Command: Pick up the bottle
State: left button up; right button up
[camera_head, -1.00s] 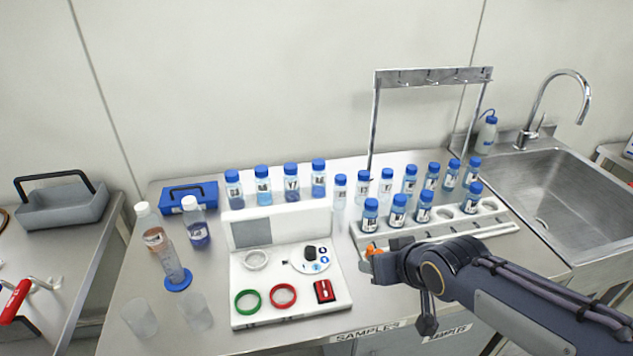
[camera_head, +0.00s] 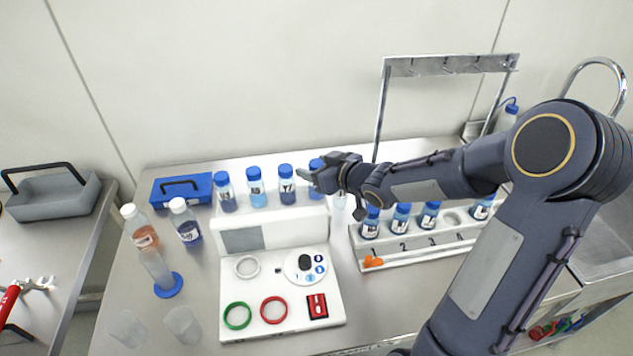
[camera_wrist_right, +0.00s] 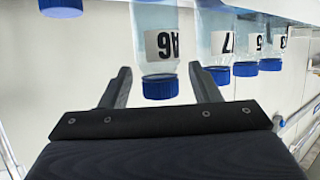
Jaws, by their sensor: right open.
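Several bottles with blue caps and white labels stand in a back row, including a left-end bottle (camera_head: 226,193) and a third one (camera_head: 287,187). My right gripper (camera_head: 309,176) is at the fourth bottle (camera_head: 317,165), partly covering it. In the right wrist view my right gripper (camera_wrist_right: 160,68) is open, with one finger on each side of an upside-down-looking bottle (camera_wrist_right: 157,50). I cannot tell whether the fingers touch it. My left gripper is not in view.
A white console (camera_head: 240,325) with coloured rings stands in front of the row. A numbered rack (camera_head: 405,252) holds more bottles, partly behind my arm. A metal hook frame (camera_head: 450,65) rises behind. A blue toolbox (camera_head: 163,196) and other bottles stand at left.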

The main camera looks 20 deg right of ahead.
jog(key=shift+x, duration=1)
jog(key=shift+r, duration=0.1)
jog(key=c, duration=1.1)
jog(key=shift+o, duration=0.2)
jog(key=shift+r, duration=0.15)
